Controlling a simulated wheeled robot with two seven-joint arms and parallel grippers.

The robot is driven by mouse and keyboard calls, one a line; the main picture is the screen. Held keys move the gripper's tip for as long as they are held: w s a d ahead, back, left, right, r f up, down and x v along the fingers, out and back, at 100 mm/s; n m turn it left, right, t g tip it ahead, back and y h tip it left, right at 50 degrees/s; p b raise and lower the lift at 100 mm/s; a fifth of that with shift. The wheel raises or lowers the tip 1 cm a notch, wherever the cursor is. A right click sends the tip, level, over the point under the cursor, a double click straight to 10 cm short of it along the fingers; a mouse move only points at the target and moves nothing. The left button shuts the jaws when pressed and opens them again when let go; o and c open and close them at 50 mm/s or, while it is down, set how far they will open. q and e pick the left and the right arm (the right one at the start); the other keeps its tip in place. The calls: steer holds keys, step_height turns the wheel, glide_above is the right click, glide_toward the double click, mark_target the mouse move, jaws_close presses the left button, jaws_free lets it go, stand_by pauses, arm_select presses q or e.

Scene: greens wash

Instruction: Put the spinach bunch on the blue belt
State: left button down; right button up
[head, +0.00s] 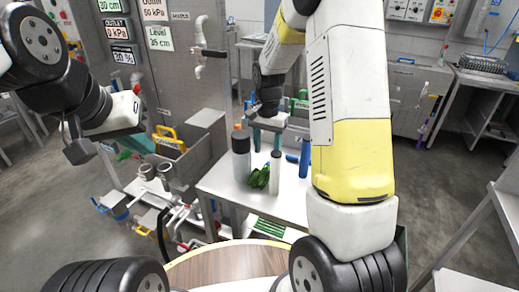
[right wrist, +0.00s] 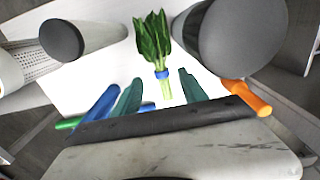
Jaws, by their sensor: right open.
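The spinach bunch (head: 258,178), green leaves held by a blue band, lies on the white table (head: 222,185) between a grey bottle and a white bottle. In the right wrist view the spinach (right wrist: 153,38) lies with its stems toward my gripper. My right gripper (head: 267,141) is above and behind the bunch, with its teal fingers apart. In the right wrist view the open fingers (right wrist: 160,92) are empty, and the stems show beyond the gap. My left gripper (head: 131,149) is far left, away from the table; its fingers are partly hidden. I cannot make out a blue belt.
The grey bottle (head: 241,158) and white bottle (head: 275,172) stand close on both sides of the spinach. A blue bottle (head: 305,157) stands to the right. Pipes and valves (head: 180,215) fill the area left of the table. A round wooden top (head: 225,264) is in front.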

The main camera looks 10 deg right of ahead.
steer(key=s+r+n+t+y, duration=0.1)
steer(key=s+r+n, duration=0.1)
steer(key=s+r, duration=0.45)
steer(key=s+r+n+t, duration=0.1)
steer(key=s+r+t, duration=0.15)
steer(key=r, duration=0.65)
steer(key=s+r+n+t+y, duration=0.1)
steer(key=s+r+n, duration=0.3)
steer(key=s, duration=0.9)
steer(key=shift+s+r+t, duration=0.25)
steer(key=shift+r+t, duration=0.25)
steer(key=shift+t, duration=0.25)
steer(key=shift+o, duration=0.5)
steer(key=shift+s, duration=0.2)
steer(key=m+g+h, duration=0.2)
steer(key=m+g, duration=0.4)
steer(key=m, duration=0.1)
glide_above(268, 163)
step_height(268, 163, down, 20)
steer(key=shift+r, duration=0.2)
step_height(268, 163, down, 8)
steer(key=shift+f, duration=0.1)
jaws_close()
